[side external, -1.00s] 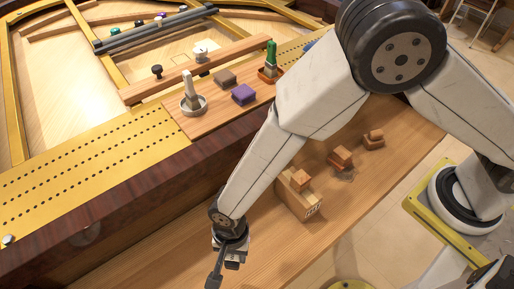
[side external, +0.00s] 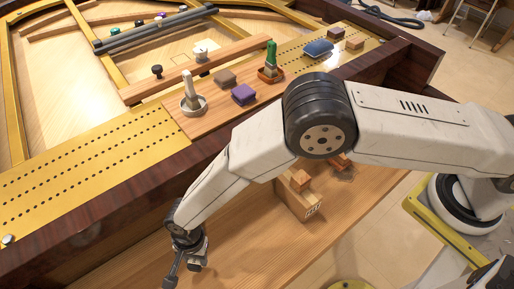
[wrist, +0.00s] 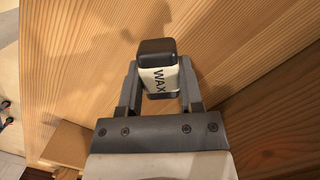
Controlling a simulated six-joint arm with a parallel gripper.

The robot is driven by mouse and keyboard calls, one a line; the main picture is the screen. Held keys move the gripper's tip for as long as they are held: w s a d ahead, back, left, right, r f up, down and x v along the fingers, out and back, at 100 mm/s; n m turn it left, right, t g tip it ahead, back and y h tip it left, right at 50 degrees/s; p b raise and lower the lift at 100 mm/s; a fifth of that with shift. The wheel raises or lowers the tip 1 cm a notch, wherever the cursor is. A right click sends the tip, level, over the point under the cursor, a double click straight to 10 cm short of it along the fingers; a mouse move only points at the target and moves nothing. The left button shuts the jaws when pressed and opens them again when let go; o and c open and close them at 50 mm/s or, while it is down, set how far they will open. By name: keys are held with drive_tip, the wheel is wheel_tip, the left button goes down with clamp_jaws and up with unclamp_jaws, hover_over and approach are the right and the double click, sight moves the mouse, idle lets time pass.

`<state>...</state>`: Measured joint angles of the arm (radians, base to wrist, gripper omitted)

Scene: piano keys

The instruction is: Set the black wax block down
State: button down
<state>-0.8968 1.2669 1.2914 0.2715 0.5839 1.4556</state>
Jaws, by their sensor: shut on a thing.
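In the wrist view the black wax block (wrist: 155,47) has a white band lettered "WAX". My gripper (wrist: 158,80) is shut on it, with one finger on each side of the band. Wooden boards lie behind the block; I cannot tell whether it touches them. In the side external view my gripper (side external: 171,279) is low over the wooden key shelf at the bottom left, near the dark case wall. The block cannot be made out there.
A wooden box (side external: 297,200) with small wood blocks stands on the wooden shelf (side external: 245,246), right of my gripper. A board (side external: 205,120) above holds a purple block (side external: 243,94), a brown block (side external: 225,78) and brushes. The shelf between gripper and box is bare.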

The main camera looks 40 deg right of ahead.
sight(190, 260)
drive_tip(key=shift+w+a+f, duration=0.3)
drive_tip(key=shift+w+f, duration=0.05)
drive_tip(key=shift+f, duration=0.2)
drive_tip(key=shift+w+a+f, duration=0.1)
drive_tip(key=shift+f, duration=0.05)
drive_tip(key=shift+w+a+f, duration=0.15)
drive_tip(key=shift+a+f, duration=0.05)
drive_tip(key=shift+f, duration=1.6)
drive_tip(key=shift+f, duration=0.15)
drive_tip(key=shift+c, duration=1.3)
unclamp_jaws()
